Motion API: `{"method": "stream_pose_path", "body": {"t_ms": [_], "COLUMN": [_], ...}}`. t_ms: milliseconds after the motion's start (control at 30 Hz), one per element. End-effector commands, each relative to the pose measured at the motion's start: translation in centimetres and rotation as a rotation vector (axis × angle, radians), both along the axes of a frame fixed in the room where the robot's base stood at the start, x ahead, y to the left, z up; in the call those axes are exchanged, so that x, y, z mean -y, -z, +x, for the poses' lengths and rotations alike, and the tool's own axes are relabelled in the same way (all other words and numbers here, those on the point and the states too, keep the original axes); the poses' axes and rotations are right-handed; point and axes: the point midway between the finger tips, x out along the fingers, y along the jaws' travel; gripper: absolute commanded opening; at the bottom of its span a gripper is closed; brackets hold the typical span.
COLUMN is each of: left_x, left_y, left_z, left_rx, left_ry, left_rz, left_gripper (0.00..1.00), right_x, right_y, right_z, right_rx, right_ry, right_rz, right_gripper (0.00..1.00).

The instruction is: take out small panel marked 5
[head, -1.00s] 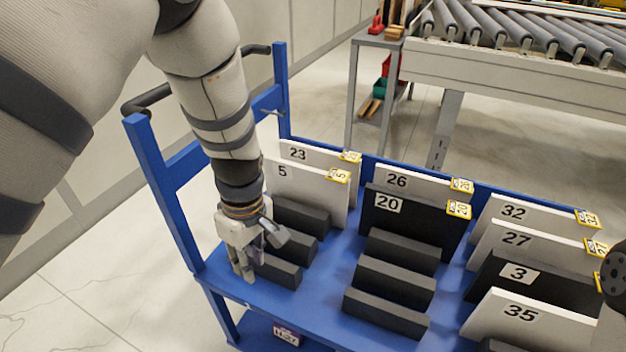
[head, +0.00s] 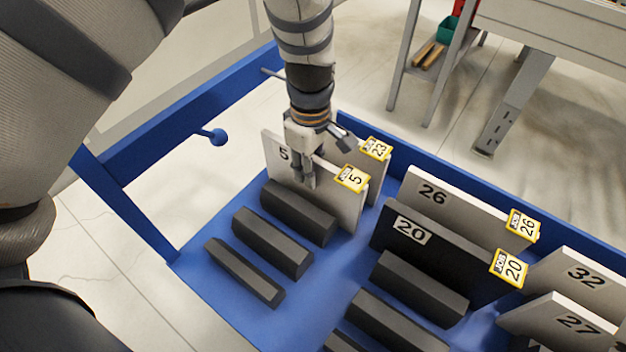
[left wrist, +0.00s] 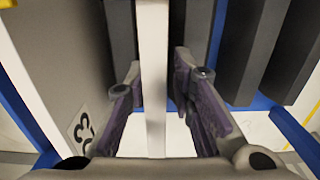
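The small white panel marked 5 (head: 341,207) stands upright in the left row of the blue cart, with a yellow tag on its right top corner. My left gripper (head: 306,183) points down over its top edge, one finger on each side. In the left wrist view the panel's edge (left wrist: 152,70) runs between the two fingers (left wrist: 160,95). They look open, with a narrow gap on the right side; contact on the left is unclear. My right gripper is not in view.
The white panel 23 (head: 376,175) stands close behind panel 5. Panels 26 (head: 455,213) and 20 (head: 440,258) stand to the right. Empty dark slot blocks (head: 272,243) lie in front. The blue cart's rail (head: 180,110) borders the left.

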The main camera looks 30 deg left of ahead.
Motion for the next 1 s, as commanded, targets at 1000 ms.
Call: {"method": "stream_pose_path", "body": {"t_ms": [1000], "left_x": [-0.1], "left_y": [3.1], "left_z": [0.3], "left_rx": [0.008], "left_ry": [0.001], "left_rz": [0.001], "left_gripper": [0.0], "right_x": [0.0], "right_y": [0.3], "right_z": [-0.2], "right_rx": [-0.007], "right_ry": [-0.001], "right_rz": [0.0], "right_gripper": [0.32]}}
